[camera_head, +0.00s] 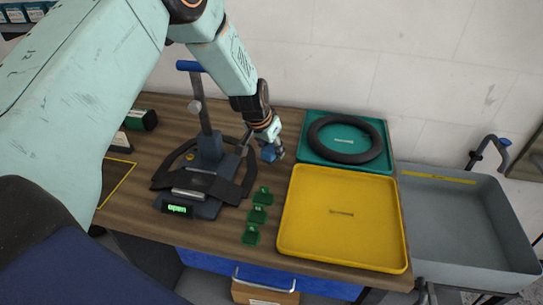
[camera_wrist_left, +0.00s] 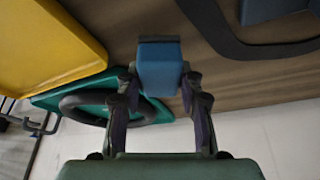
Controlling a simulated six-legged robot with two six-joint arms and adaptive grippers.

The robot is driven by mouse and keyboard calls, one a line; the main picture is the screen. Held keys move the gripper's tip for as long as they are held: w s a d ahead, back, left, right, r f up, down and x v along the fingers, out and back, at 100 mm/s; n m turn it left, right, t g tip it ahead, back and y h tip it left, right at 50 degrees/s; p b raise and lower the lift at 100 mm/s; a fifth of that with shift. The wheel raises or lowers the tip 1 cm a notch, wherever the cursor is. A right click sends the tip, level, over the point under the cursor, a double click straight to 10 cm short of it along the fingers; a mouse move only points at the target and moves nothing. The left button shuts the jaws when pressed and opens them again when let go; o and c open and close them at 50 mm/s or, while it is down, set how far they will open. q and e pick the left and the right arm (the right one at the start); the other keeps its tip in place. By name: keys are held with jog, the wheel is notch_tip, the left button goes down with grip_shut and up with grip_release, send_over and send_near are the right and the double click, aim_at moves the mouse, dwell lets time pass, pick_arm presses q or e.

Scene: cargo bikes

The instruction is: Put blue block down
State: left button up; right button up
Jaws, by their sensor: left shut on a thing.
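My left gripper (camera_head: 275,146) reaches down over the wooden table, between the black-and-blue press stand and the teal tray. It is shut on the blue block (camera_head: 268,154), which shows as a small blue patch at the fingertips. In the left wrist view the blue block (camera_wrist_left: 160,63) sits between the two fingers of my left gripper (camera_wrist_left: 160,84), with the wooden tabletop behind it. I cannot tell whether the block touches the table. My right gripper is not in view.
The press stand (camera_head: 208,147) has a green display reading "open". Several green pieces (camera_head: 257,214) lie in a row beside it. A teal tray (camera_head: 311,161) holds a black ring (camera_head: 345,139). A yellow tray (camera_head: 342,248) lies in front. A grey bin (camera_head: 455,225) stands at the right.

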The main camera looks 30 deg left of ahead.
pick_arm(q)
jog(key=shift+s+d+f, duration=0.1)
jog(key=shift+d+f, duration=0.05)
jog(key=shift+f, duration=0.6)
jog(key=shift+d+f, duration=0.25)
jog(key=shift+w+d+f, duration=0.15)
jog(key=shift+w+d, duration=0.05)
jog(key=shift+a+f, duration=0.2)
jog(key=shift+a, duration=0.15)
jog(key=shift+s+a+f+b, duration=0.1)
jog(key=shift+b, duration=0.3)
jog(key=o, duration=1.1)
jog(key=shift+d+r, duration=0.25)
jog(key=shift+d, duration=0.1)
jog(key=shift+o, duration=0.3)
jog(key=shift+f, duration=0.1)
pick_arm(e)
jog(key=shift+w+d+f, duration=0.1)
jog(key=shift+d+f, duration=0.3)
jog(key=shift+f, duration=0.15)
